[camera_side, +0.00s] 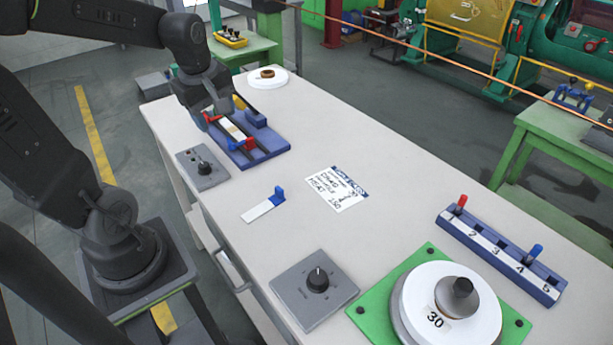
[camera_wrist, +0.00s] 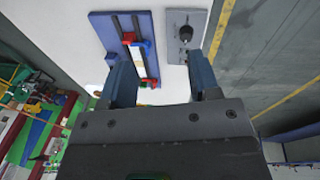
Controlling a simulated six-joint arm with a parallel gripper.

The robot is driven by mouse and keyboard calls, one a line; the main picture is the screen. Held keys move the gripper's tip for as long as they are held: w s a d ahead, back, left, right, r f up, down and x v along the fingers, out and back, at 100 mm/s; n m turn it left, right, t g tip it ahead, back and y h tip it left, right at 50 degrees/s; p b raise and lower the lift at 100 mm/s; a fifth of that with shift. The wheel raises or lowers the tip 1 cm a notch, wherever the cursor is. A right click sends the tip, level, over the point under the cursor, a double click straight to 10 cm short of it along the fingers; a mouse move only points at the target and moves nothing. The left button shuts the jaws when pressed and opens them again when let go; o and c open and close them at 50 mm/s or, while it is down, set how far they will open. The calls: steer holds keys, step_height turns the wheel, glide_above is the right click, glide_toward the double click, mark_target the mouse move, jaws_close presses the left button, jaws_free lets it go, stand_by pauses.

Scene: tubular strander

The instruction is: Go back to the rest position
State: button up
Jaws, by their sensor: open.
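The fixture carries a pale strip, a red clamp (camera_side: 212,118) and a blue and red clamp (camera_side: 242,144). In the wrist view my gripper (camera_wrist: 161,80) has its two fingers wide apart with nothing held between them. That view shows the fixture (camera_wrist: 100,30) beyond the left finger. I cannot tell how high the fingers are above the table.
A grey knob box (camera_side: 203,168) stands beside the fixture. A blue-tabbed white plate (camera_side: 262,210), a written card (camera_side: 336,188), another knob box (camera_side: 314,288), a numbered rack (camera_side: 490,250) and a green-based round plate (camera_side: 445,305) are on the table. Its middle right is clear.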

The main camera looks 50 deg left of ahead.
steer(key=s+d+r+m+t, duration=0.2)
steer(key=d+m, duration=0.5)
steer(key=m, duration=0.2)
steer(key=s+d+r+m+t+h, duration=0.1)
steer(key=s+d+r+m, duration=0.1)
steer(key=d+m, duration=0.6)
steer(key=shift+s+r+m+t, duration=0.2)
steer(key=shift+s+m+t, duration=0.2)
steer(key=shift+m, duration=0.8)
steer(key=shift+d, duration=0.1)
